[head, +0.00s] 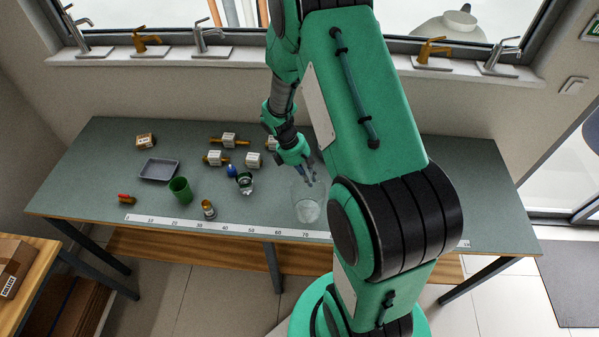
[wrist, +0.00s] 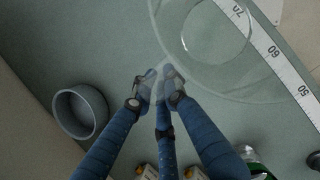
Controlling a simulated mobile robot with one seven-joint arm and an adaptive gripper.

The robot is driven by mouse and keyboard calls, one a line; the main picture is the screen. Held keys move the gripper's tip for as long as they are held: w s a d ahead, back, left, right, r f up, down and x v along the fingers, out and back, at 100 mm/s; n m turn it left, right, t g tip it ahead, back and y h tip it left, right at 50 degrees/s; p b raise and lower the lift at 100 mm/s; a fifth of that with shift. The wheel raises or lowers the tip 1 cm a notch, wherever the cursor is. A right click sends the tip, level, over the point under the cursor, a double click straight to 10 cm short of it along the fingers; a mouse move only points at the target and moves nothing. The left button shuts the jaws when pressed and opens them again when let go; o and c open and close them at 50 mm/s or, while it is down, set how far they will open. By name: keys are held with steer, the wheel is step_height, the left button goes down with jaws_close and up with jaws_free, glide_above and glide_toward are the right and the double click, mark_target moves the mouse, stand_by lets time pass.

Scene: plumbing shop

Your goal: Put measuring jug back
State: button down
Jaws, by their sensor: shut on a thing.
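The measuring jug (head: 306,209) is clear and see-through. It is upright at the front middle of the workbench, just behind the printed ruler. In the wrist view the jug (wrist: 216,62) shows from above as wide, faint rings at the top. My gripper (head: 311,181) reaches down to the jug's back side. In the wrist view its blue fingers (wrist: 160,86) are closed together at the near edge of the jug, gripping a clear part of it. I cannot tell whether that part is rim or handle, nor whether the jug's base touches the bench.
A round grey open container (wrist: 80,111) stands left of the fingers in the wrist view. Left on the bench are a green cup (head: 180,190), a grey tray (head: 159,169), a small amber jar (head: 208,209), a glass jar (head: 245,184) and several boxed fittings. The ruler (head: 228,228) runs along the front edge.

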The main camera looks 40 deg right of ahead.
steer(key=w+d+f, duration=0.1)
steer(key=w+d, duration=0.6)
steer(key=w, duration=0.6)
steer(key=shift+f, duration=0.15)
steer(key=shift+d, duration=0.1)
steer(key=shift+w+d+f, duration=0.1)
steer(key=shift+w+f, duration=0.1)
steer(key=shift+f, duration=0.7)
steer(key=shift+w+d+f, duration=0.1)
steer(key=shift+w+f, duration=0.05)
steer(key=shift+f, duration=0.85)
steer(key=c, duration=1.7)
jaws_free()
steer(key=shift+c, duration=0.2)
